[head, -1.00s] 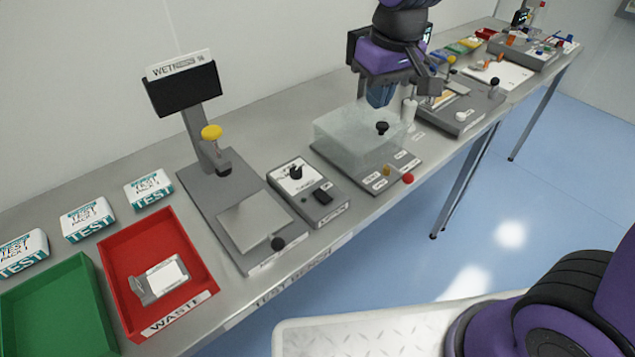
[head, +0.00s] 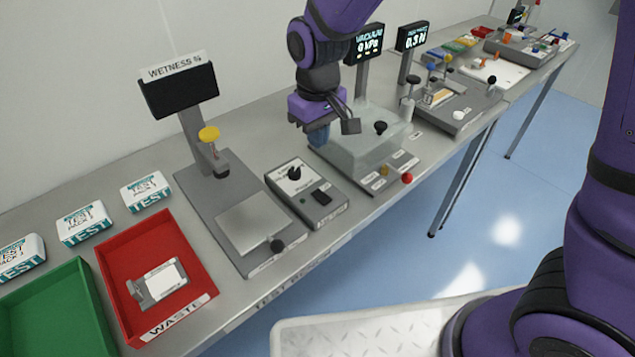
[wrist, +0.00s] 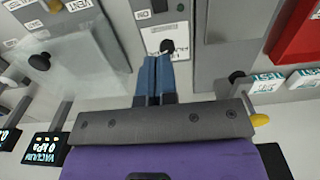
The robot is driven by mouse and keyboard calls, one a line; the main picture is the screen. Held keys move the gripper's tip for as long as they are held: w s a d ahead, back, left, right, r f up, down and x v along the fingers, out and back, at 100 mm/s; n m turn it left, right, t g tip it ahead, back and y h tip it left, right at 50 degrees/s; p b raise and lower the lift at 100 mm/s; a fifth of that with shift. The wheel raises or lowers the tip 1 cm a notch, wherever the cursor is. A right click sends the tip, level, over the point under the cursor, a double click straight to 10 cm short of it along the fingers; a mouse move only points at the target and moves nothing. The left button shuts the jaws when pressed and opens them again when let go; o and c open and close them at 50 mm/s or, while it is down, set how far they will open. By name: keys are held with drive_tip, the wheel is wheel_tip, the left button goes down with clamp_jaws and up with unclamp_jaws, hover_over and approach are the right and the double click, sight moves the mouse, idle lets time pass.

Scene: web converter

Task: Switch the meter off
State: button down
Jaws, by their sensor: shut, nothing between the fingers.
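Whether the fingers touch the knob I cannot tell. My gripper (head: 317,138), also in the wrist view (wrist: 158,58), has its blue fingers together and empty, above and behind the box. The wetness stand (head: 193,135) has a dark display (head: 179,91).
A clear-covered vacuum station (head: 365,180) is right of the box, with a lit display (head: 364,44). A second display (head: 412,36) is lit behind. The wetness stand's plate (head: 250,221) is left. A red waste tray (head: 205,270) and green tray (head: 95,310) are further left.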

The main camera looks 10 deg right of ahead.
sight(318, 193)
wheel_tip(318, 193, down, 14)
idle(0.6)
